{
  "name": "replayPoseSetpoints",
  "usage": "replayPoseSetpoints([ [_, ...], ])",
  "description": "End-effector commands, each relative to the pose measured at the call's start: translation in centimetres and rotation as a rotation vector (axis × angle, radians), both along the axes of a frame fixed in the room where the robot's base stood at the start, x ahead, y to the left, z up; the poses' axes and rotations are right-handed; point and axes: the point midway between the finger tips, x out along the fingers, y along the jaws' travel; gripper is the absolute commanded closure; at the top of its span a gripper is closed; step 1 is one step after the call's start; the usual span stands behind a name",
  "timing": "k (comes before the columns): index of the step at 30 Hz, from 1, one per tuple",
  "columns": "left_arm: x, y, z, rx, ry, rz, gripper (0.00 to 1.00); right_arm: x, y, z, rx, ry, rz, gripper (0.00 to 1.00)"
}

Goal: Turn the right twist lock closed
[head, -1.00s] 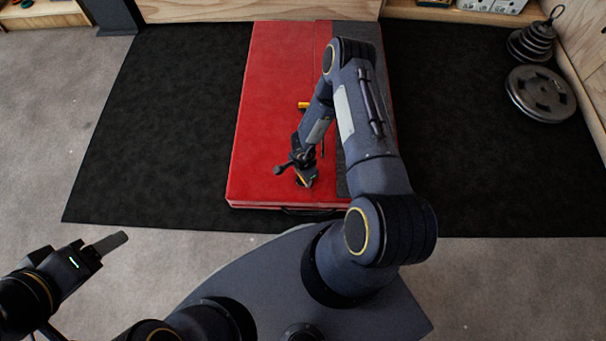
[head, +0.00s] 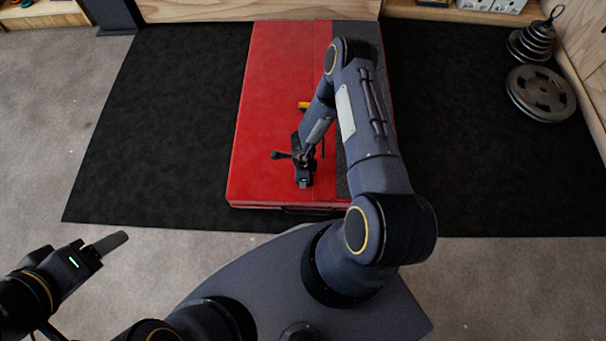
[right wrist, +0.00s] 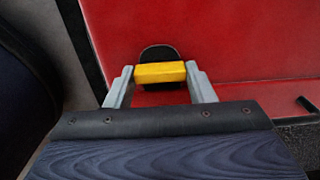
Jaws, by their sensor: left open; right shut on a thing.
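My right gripper (right wrist: 162,84) is shut on a yellow handle (right wrist: 160,72), its grey fingers at the handle's two ends. I take this to be the right twist lock. A dark rounded plate (right wrist: 159,54) sits behind the handle on the red pad (right wrist: 230,40). In the head view my right gripper (head: 304,181) is over the near part of the red pad (head: 262,130), and it hides the handle. Another yellow piece (head: 304,105) shows farther up the pad, partly behind my right arm. My left gripper (head: 108,243) is open and empty at the lower left, away from the pad.
A black floor mat (head: 150,130) lies around the pad. Weight plates (head: 541,93) lie at the far right of the mat. A wooden panel (head: 250,10) stands along the back. A dark grey strip (head: 384,100) runs along the pad's right side.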

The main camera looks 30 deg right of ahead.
Motion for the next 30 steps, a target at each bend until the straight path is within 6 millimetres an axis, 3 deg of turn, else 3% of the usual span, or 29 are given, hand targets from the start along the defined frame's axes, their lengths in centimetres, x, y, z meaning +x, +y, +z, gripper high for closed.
replayPoseSetpoints([
  [13,0.0,0.0,0.0,0.000,0.000,0.000,0.37,0.0,0.2,0.0,0.004,0.000,-0.013,0.74],
  [14,0.0,0.0,0.0,0.000,0.000,0.000,0.37,0.0,0.2,0.0,0.004,0.000,-0.013,0.50],
  [18,0.0,0.0,0.0,0.000,0.000,0.000,0.37,0.0,0.1,0.0,0.003,-0.001,-0.012,0.31],
  [26,0.0,0.0,0.0,0.000,0.000,0.000,0.37,0.0,0.1,0.0,0.001,-0.001,-0.011,0.29],
  [30,0.0,0.0,0.6,0.000,0.000,0.000,0.37,0.1,0.0,1.1,0.000,-0.001,-0.011,0.29],
])
